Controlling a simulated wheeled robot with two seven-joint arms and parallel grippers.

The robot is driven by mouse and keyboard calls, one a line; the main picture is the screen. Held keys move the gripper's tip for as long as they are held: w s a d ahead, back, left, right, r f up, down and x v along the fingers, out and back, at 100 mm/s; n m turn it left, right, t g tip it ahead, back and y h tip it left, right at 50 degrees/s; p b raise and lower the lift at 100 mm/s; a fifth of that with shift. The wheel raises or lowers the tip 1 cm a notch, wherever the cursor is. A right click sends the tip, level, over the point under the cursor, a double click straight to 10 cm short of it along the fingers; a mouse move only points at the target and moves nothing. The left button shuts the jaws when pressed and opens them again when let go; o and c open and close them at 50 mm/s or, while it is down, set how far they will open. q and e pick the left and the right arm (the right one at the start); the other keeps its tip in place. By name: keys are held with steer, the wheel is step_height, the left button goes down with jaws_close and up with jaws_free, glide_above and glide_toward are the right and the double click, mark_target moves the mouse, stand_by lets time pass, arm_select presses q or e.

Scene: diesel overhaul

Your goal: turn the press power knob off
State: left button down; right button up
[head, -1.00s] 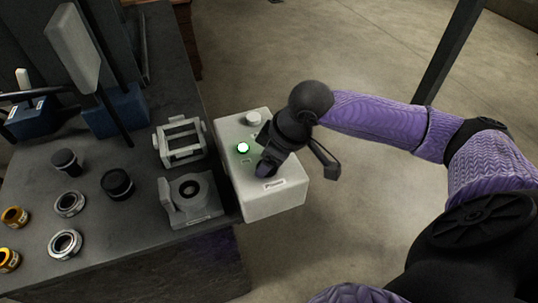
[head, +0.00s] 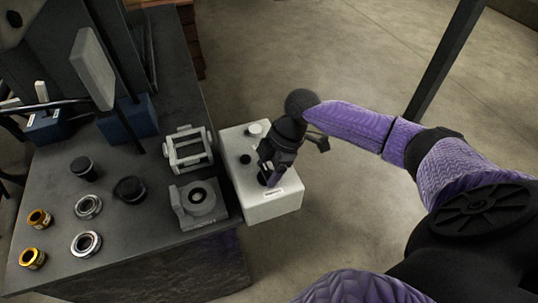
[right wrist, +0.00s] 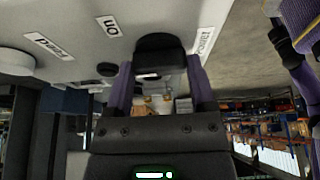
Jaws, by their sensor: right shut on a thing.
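The white press control box (head: 262,205) stands at the right edge of the bench. My right gripper (head: 272,178) reaches down onto its top from the right, and its fingers hide most of the power knob in the head view. In the right wrist view, the dark power knob (right wrist: 160,50) sits between the two fingers of the right gripper (right wrist: 161,80), which is shut on it. A "power" label (right wrist: 205,42) and an "on" label (right wrist: 111,26) show beside the knob. The indicator lamp (head: 245,159) on the box is dark. My left gripper is not in view.
A white feed knob (head: 254,130) stands at the box's far end. On the bench (head: 130,255) are a grey frame (head: 188,148), a grey block with a round hole (head: 197,203), dark cylinders and several rings. Open floor lies to the right.

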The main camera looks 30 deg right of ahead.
steer(key=n+g+b, duration=0.1)
steer(key=n+g, duration=0.1)
steer(key=n, duration=0.3)
steer(key=shift+w, duration=0.1)
steer(key=shift+n+g+b, duration=0.45)
steer(key=shift+n+g, duration=0.15)
steer(key=shift+n, duration=1.4)
steer(key=o, duration=1.2)
steer(key=shift+h, duration=0.4)
steer(key=p+v, duration=0.1)
steer(key=v, duration=0.9)
steer(key=shift+w+f, duration=0.1)
